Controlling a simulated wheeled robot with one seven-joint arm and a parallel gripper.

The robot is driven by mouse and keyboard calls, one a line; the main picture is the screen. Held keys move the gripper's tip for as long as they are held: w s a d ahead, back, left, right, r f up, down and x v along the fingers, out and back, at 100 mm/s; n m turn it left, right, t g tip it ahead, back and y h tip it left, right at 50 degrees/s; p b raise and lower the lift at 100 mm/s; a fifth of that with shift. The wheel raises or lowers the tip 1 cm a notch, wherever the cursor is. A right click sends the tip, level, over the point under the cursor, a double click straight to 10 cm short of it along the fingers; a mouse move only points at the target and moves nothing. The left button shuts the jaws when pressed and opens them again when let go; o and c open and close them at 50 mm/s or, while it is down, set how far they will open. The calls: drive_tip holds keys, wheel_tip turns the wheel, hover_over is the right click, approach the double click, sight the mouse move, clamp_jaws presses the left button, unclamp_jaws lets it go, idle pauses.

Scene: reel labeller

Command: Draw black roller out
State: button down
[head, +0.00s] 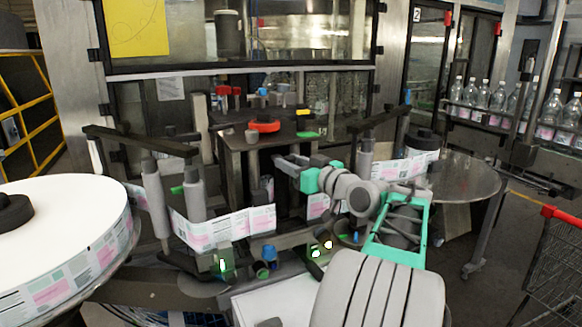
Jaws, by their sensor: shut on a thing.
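My gripper (287,163) is in the middle of the head view, beyond the green-and-grey wrist of my arm. It points left and reaches in beside the dark machine table (228,140). Its jaws are shut on a dark thing, which I take to be the black roller; the thing is small here and merges with the dark machine parts behind it. I cannot tell whether it is clear of its seat.
A large white label reel (60,215) stands at the left. A printed label web (228,226) runs over grey rollers (194,188) in front of the table. A round table (465,178) is at the right, with bottles (500,100) behind. A wire cart (555,270) stands lower right.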

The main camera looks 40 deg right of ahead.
drive_tip(key=c, duration=1.4)
unclamp_jaws()
drive_tip(key=shift+a+f, duration=0.2)
drive_tip(key=shift+o, duration=1.3)
drive_tip(key=shift+a+r, duration=0.1)
drive_tip(key=shift+r, duration=0.05)
drive_tip(key=shift+s, duration=0.25)
drive_tip(key=s+b, duration=0.2)
drive_tip(key=s, duration=0.5)
drive_tip(key=shift+s, duration=0.15)
drive_tip(key=shift+a, duration=0.1)
